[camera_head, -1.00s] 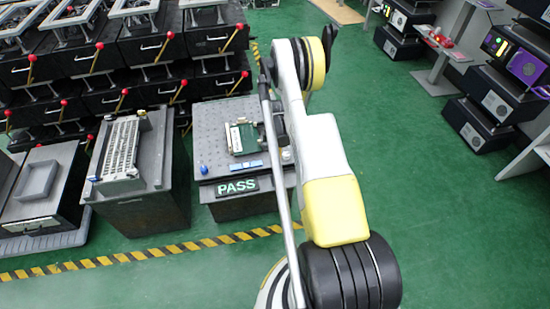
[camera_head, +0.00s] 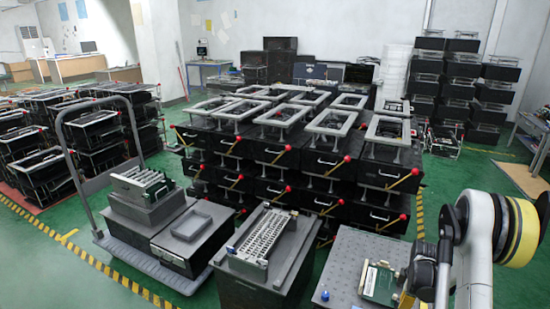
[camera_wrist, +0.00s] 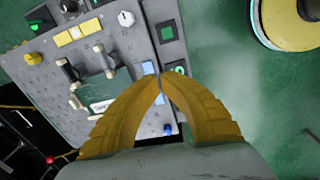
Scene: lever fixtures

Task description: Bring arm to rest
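My arm (camera_head: 475,245) stands at the lower right of the head view, folded upward beside a grey perforated test table. My gripper (camera_wrist: 160,82) shows in the wrist view as two yellow fingers whose tips meet, with nothing seen between them. It is above the test fixture (camera_wrist: 60,90), apart from it as far as I can tell. A green circuit board (camera_head: 378,283) lies on the table, and it also shows in the wrist view (camera_wrist: 108,92), partly hidden by a finger.
Stacked black fixtures with red-knobbed levers (camera_head: 300,165) fill the middle. A grey box with a slotted rack (camera_head: 262,240) stands left of the test table. A trolley (camera_head: 150,265) carries more boxes at the left.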

